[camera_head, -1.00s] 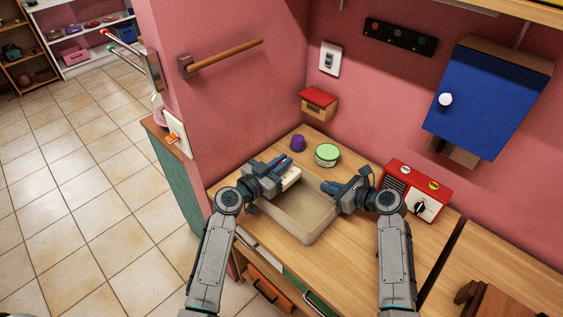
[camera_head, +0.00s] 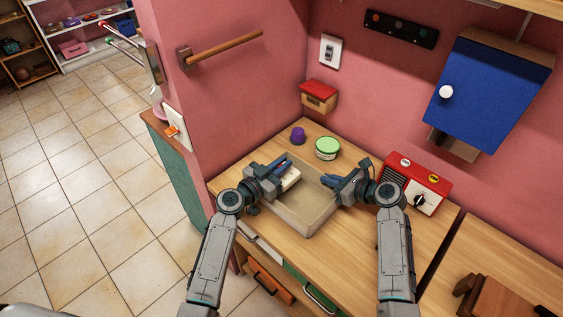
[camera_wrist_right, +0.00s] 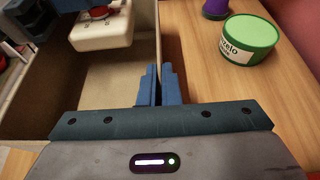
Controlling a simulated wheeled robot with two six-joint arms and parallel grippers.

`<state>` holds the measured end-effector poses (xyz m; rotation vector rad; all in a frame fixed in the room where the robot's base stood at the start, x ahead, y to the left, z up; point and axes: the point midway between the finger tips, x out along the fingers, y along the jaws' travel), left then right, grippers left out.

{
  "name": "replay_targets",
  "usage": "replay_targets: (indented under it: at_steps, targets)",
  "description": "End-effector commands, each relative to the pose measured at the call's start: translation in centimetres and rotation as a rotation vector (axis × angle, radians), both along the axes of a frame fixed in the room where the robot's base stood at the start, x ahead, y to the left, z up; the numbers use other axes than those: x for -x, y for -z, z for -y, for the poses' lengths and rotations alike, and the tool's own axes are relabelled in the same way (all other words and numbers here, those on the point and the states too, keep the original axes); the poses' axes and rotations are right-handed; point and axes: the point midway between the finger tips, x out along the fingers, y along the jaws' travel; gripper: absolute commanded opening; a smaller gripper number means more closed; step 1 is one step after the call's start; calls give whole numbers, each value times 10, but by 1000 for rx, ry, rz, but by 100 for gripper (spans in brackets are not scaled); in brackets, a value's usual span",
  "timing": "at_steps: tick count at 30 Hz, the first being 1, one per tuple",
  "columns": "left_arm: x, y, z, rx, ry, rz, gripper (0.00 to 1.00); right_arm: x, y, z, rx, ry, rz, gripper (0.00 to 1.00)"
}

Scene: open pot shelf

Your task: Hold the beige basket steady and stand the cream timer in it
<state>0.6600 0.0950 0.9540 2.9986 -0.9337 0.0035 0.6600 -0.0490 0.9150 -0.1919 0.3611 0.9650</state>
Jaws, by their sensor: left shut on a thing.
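The beige basket (camera_head: 306,229) stands on the wooden counter; its floor and one side wall (camera_wrist_right: 159,38) also show in the right wrist view. My left gripper (camera_head: 282,167) is shut on the cream timer (camera_head: 290,180) and holds it within the basket's outline, near the far left side. The timer, a pale block with a red part on top, also shows in the right wrist view (camera_wrist_right: 103,32). Whether it touches the basket floor is unclear. My right gripper (camera_head: 332,182) is at the right wall; its blue fingers (camera_wrist_right: 160,87) are close together with the wall's rim between them.
A green-lidded tub (camera_head: 327,148) and a purple object (camera_head: 298,135) stand behind the basket. A red radio-like box (camera_head: 419,183) is right of my right gripper. A blue cabinet (camera_head: 489,95) hangs on the pink wall. The counter's front right is clear.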

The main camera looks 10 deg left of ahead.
Motion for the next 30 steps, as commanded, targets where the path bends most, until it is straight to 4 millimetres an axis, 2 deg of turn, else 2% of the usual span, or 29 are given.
replay_targets:
  at_steps: [7,8,9,11,12,23,30]
  targets:
    - [0,10,0,1,0,1,0,0,0,0,0,0,0,0]
    - [0,9,0,1,0,1,14,0,0,0,0,0,0,0]
    - [0,9,0,1,0,1,21,0,0,0,0,0,0,0]
    - [0,9,0,1,0,1,33,0,0,0,0,0,0,0]
    - [0,9,0,1,0,1,35,0,0,0,0,0,0,0]
    - [6,11,-4,-1,-1,-2,35,0,0,0,0,0,0,0]
    - [43,12,-30,-4,-1,-2,35,0,0,0,0,0,0,0]
